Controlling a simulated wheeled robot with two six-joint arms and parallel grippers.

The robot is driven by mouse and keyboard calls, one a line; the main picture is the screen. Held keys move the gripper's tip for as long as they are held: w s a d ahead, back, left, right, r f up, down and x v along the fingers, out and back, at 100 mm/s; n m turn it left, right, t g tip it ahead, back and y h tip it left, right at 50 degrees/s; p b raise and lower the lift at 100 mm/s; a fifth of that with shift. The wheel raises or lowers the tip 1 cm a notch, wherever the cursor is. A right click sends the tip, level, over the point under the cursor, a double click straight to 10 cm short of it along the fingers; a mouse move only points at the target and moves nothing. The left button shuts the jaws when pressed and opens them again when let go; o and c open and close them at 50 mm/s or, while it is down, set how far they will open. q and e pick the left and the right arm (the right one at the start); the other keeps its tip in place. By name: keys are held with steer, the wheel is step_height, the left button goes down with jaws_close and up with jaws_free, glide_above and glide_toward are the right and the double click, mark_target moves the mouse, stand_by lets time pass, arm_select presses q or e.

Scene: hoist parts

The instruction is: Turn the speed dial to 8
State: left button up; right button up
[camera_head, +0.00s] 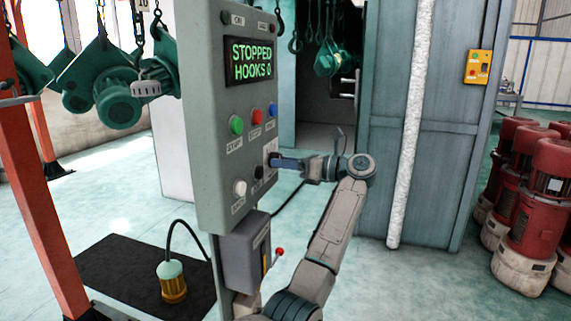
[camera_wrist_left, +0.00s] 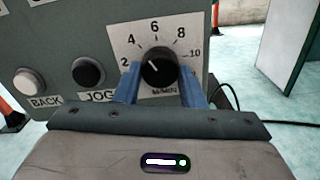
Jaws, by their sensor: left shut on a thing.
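The speed dial is a black knob (camera_wrist_left: 159,66) on a white plate marked 2, 4, 6, 8 and 10. Its white pointer line slants up and left, toward about the 4. My left gripper (camera_head: 275,161) reaches the control panel (camera_head: 208,170) from the right. In the wrist view its two blue fingers (camera_wrist_left: 158,85) stand on either side of the knob, shut on it. In the head view the knob is mostly hidden by the fingers. My right gripper is not in view.
The panel screen (camera_head: 251,61) reads STOPPED, HOOKS 0. Green, red and blue buttons (camera_head: 256,116) sit above the dial. A white BACK button (camera_wrist_left: 29,80) and a black JOG button (camera_wrist_left: 88,72) are left of it. A red-knobbed lever (camera_head: 279,252) projects below.

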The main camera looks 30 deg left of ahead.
arm_select(q)
steer(key=shift+r+m+p, duration=0.1)
steer(key=shift+m+p, duration=2.4)
steer(key=shift+m, duration=4.3)
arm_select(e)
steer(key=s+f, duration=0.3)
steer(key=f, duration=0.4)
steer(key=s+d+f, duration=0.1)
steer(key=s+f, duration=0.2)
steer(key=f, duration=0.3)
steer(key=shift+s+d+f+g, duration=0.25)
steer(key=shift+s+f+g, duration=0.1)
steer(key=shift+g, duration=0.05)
arm_select(q)
steer(key=o, duration=1)
